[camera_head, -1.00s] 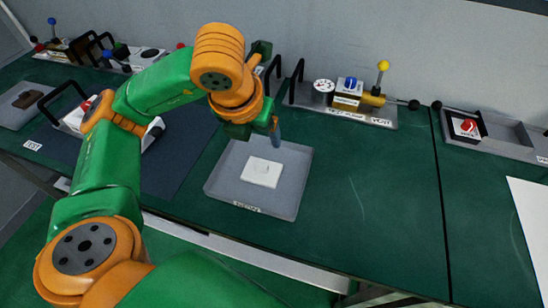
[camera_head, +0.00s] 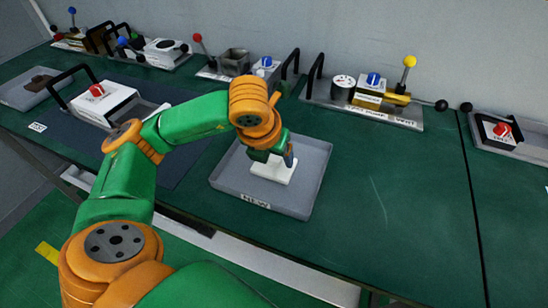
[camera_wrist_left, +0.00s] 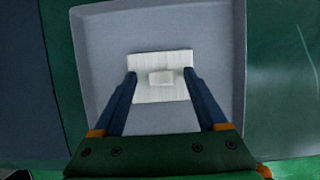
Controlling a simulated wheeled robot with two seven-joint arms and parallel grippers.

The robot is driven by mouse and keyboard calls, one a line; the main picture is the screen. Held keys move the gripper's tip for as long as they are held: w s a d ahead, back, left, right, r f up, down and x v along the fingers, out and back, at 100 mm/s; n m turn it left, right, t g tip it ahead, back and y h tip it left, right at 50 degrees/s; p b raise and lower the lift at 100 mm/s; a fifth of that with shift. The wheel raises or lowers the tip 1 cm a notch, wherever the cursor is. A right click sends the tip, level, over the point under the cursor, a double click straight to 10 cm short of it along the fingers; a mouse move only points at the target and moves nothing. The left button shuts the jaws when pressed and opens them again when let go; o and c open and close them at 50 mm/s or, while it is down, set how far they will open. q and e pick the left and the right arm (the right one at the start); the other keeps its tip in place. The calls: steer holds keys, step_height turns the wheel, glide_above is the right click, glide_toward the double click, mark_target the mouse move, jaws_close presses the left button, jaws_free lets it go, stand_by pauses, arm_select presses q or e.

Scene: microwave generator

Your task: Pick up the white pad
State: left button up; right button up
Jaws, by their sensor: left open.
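The white pad (camera_head: 284,171) lies flat in a grey tray (camera_head: 308,195) labelled "NEW" on the green table. In the left wrist view the white pad (camera_wrist_left: 142,62) has a small raised block (camera_wrist_left: 161,78) at its middle. My left gripper (camera_head: 276,164) is low over the pad and hides part of it. In the left wrist view my left gripper (camera_wrist_left: 160,76) is open, with one blue finger on each side of the raised block and gaps between. I cannot tell whether the fingertips touch the pad. My right gripper is not in view.
A white unit with a red knob (camera_head: 97,90) and a black handle stands left on a dark mat. A pump panel (camera_head: 372,110) with a yellow-knobbed lever (camera_head: 410,62) stands behind the tray. The table right of the tray is clear.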

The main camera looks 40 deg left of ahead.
arm_select(q)
jaws_close()
steer(key=shift+r, duration=0.1)
